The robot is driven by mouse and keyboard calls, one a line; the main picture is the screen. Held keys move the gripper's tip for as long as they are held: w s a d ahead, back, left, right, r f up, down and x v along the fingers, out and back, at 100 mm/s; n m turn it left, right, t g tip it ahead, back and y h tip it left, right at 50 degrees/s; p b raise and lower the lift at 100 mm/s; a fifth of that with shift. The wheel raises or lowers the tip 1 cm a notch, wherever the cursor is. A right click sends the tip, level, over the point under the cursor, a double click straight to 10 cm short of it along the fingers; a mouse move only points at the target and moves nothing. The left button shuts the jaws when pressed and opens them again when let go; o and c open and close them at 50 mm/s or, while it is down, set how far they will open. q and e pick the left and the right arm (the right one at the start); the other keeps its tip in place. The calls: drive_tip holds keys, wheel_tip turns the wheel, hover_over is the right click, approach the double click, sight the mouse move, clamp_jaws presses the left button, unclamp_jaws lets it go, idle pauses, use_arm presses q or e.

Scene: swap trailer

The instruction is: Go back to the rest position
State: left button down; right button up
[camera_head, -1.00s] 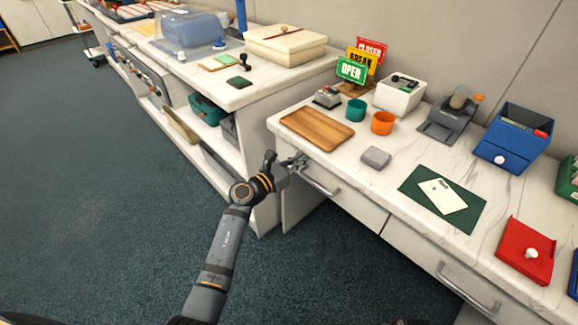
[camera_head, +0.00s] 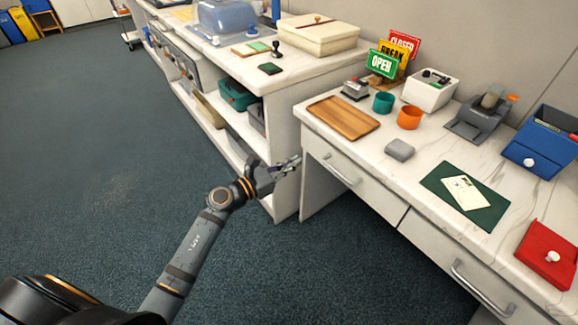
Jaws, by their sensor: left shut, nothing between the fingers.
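My left gripper (camera_head: 291,163) is at the end of my left arm, which comes in from the lower left. Its fingers are shut with nothing between them. It hangs in front of the left end of the white counter (camera_head: 375,168), beside the left drawer (camera_head: 348,185) and apart from its handle. My right gripper is out of view.
On the counter are a wooden tray (camera_head: 343,118), a grey block (camera_head: 400,149), teal (camera_head: 383,102) and orange (camera_head: 409,117) cups, and a dark green mat (camera_head: 440,178). Left of it stands a shelf unit (camera_head: 284,131). Open carpet (camera_head: 100,170) lies at the left.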

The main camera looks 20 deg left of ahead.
use_arm(q)
drive_tip(key=shift+s+a, duration=0.3)
drive_tip(key=shift+s, duration=0.3)
